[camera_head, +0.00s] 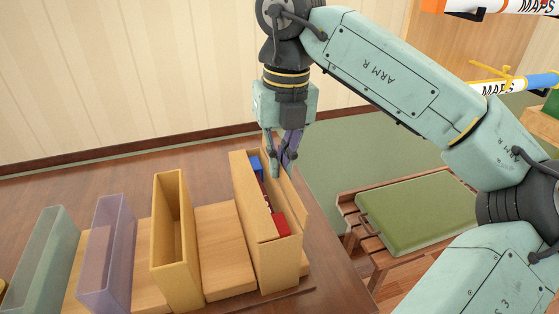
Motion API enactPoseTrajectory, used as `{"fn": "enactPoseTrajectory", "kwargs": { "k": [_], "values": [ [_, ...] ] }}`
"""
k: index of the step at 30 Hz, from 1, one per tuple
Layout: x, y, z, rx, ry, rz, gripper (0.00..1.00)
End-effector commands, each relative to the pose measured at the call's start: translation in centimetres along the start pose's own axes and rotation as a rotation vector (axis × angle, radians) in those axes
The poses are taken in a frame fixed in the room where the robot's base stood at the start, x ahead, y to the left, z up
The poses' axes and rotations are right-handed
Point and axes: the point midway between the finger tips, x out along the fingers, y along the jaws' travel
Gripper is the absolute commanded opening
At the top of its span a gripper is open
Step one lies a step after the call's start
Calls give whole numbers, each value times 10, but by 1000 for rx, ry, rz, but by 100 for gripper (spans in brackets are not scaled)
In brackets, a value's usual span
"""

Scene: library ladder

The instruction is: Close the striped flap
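A tall, narrow wooden box (254,232) stands at the right end of a row on the table, with red and blue items (279,224) inside its open top. A plain-looking wooden panel (290,196) stands along the box's right side, leaning outward; it may be the flap, but I see no stripes on it. My gripper (282,172) points down over the far end of this box, near the panel's far end. Its fingers look close together, with a dark purplish part beside them. I cannot tell whether they touch the panel or hold anything.
Left of the box stand an open, empty-looking wooden box (174,245), a purple translucent box (106,255) and a green translucent box (42,262). A green-cushioned bench (418,212) is right of the table (335,270). Tubes marked MAPS (500,86) hang at upper right.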

Motion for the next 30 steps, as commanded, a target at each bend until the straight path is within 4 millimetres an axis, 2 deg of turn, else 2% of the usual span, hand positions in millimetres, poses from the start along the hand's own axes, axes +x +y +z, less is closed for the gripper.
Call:
{"fn": "enactPoseTrajectory", "kwargs": {
  "k": [8,21,30],
  "values": [
    [1,4,0,-1,-2,-95,0],
    [2,14,0,-2,-1,-395,0],
    [2,18,0,-3,0,-519,0]
  ]
}}
